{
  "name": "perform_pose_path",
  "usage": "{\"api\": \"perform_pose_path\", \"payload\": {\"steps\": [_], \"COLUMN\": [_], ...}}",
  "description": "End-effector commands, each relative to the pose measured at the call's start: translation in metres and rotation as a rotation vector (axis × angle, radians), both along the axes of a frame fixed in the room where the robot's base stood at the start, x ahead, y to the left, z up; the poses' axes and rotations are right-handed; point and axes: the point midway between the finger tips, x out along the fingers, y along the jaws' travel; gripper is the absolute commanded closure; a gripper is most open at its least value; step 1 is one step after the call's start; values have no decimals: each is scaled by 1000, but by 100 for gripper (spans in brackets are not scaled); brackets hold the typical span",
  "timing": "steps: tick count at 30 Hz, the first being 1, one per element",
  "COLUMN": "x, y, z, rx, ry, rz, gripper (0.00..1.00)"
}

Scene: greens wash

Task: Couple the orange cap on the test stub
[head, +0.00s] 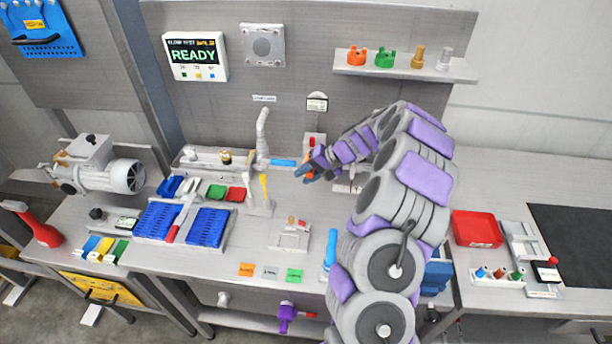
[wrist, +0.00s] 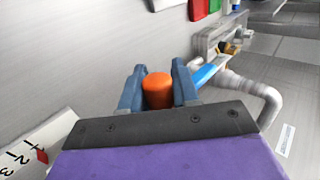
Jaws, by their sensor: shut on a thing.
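My gripper (head: 306,172) reaches over the bench from the right, below the wall gauge. In the wrist view my gripper (wrist: 158,88) has its blue fingers shut on the orange cap (wrist: 158,91), a short cylinder standing between them. In the head view only a small orange patch of the cap (head: 311,175) shows at the fingers. A bench fitting with brass-coloured ports (head: 225,157) and a blue-ended horizontal pipe (head: 284,163) lies left of my gripper. I cannot tell which part is the test stub. The cap appears apart from the pipe.
A bent grey hose (head: 262,133) rises near the pipe, close to my gripper. Above, a wall shelf (head: 400,68) holds an orange knob (head: 357,55), a green one and two metal fittings. A panel (head: 194,56) reads READY.

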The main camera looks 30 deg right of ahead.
Motion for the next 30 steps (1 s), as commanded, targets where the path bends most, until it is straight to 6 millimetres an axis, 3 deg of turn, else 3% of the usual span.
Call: {"api": "perform_pose_path", "payload": {"steps": [13, 14, 15, 23, 30], "x": [9, 9, 9, 8, 8], "y": [-6, -6, -6, -6, -6], "z": [0, 0, 0, 0, 1], "rx": [0, 0, 0, 1, 0], "ry": [-1, -1, -1, -1, 0], "rz": [-1, -1, -1, 0, 0], "gripper": [100, 68, 64, 40, 40]}}
